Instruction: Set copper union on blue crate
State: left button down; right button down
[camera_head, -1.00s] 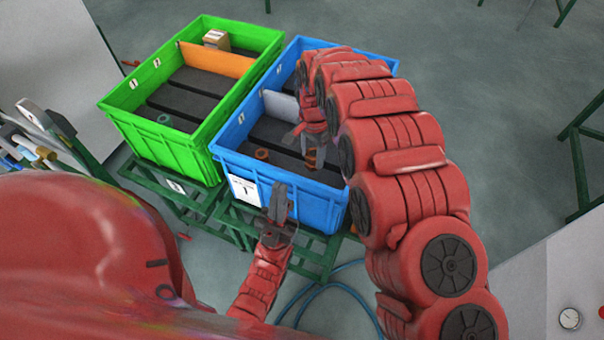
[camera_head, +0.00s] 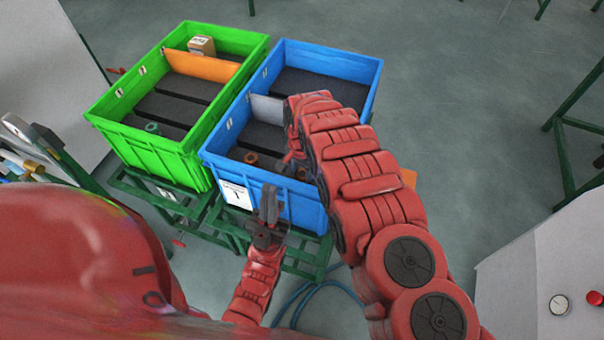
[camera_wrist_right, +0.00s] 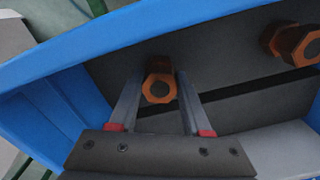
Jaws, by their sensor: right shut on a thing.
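The blue crate (camera_head: 268,184) stands in the middle of the head view, with a grey divider (camera_head: 266,108) inside. My right gripper (camera_wrist_right: 158,88) is inside the crate, mostly hidden by my arm in the head view. In the right wrist view its fingers are shut on a copper union (camera_wrist_right: 158,82), which is over the crate's dark floor; I cannot tell if it touches. A second copper union (camera_wrist_right: 290,42) lies in the crate, and one also shows in the head view (camera_head: 251,157). My left gripper (camera_head: 269,203) is in front of the crate's near wall; its finger opening is unclear.
A green crate (camera_head: 150,150) with an orange divider (camera_head: 203,66), a small cardboard box (camera_head: 202,46) and a greenish ring (camera_head: 152,127) stands left of the blue one. Both crates rest on green frames (camera_head: 190,203).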

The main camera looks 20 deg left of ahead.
aim_at(302, 173)
jog(key=shift+c, duration=1.8)
grip_release()
jog(key=shift+f, duration=0.1)
jog(key=shift+r, duration=0.3)
jog(key=shift+w+a+r, duration=0.1)
jog(key=shift+r, duration=0.15)
notch_tip(302, 173, up, 6)
jog(key=shift+f+b, duration=0.1)
jog(key=shift+b, duration=0.95)
notch_tip(302, 173, up, 6)
jog(key=p, duration=0.5)
jog(key=shift+f, duration=0.2)
